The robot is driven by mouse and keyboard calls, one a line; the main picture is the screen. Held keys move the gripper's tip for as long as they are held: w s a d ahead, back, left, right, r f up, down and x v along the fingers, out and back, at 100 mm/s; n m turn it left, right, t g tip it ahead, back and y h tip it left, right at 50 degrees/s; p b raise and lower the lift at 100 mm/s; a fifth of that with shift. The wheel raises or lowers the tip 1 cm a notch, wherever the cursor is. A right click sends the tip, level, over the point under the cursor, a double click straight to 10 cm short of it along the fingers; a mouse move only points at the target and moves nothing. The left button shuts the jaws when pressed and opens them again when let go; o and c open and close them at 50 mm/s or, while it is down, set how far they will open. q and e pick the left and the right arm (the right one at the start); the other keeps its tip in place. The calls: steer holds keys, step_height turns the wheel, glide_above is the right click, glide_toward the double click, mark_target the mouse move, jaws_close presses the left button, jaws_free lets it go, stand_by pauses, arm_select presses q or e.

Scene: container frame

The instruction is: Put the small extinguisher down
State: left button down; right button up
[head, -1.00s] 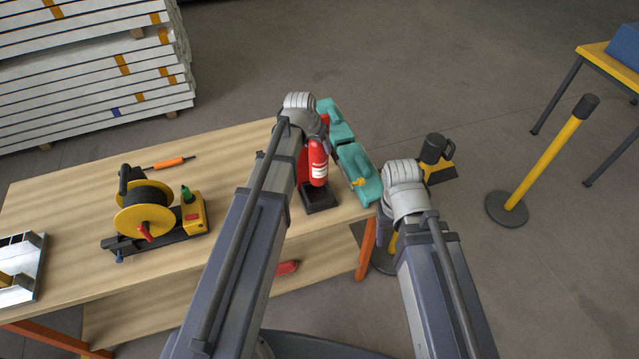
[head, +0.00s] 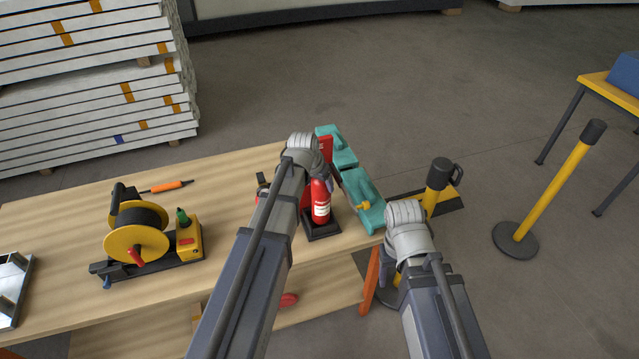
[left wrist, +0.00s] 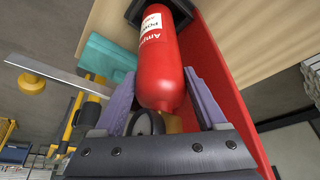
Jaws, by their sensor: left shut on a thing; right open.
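The small extinguisher (head: 320,203) is a red cylinder with a white label, upright at the table's right end. It also shows in the left wrist view (left wrist: 160,65). My left gripper (head: 322,182) is shut on its upper part, with the purple fingers on both sides of it (left wrist: 162,100). Its lower end is at a black square stand (head: 322,233) with a red upright panel (head: 325,150); I cannot tell whether it rests on the stand. My right gripper (head: 390,250) is open and empty, off the table's right edge; its fingers are mostly hidden.
Teal cases (head: 362,200) line the wooden table's (head: 70,220) right edge, close to the extinguisher. A yellow cable reel (head: 137,245) and an orange-handled tool (head: 172,185) lie to the left. A yellow post (head: 565,180) stands on the floor at right.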

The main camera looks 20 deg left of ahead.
mark_target(321, 198)
arm_select(q)
steer(key=shift+f+b, duration=1.3)
steer(key=shift+f, duration=0.4)
steer(key=shift+f, duration=0.1)
jaws_free()
steer(key=shift+r, duration=0.2)
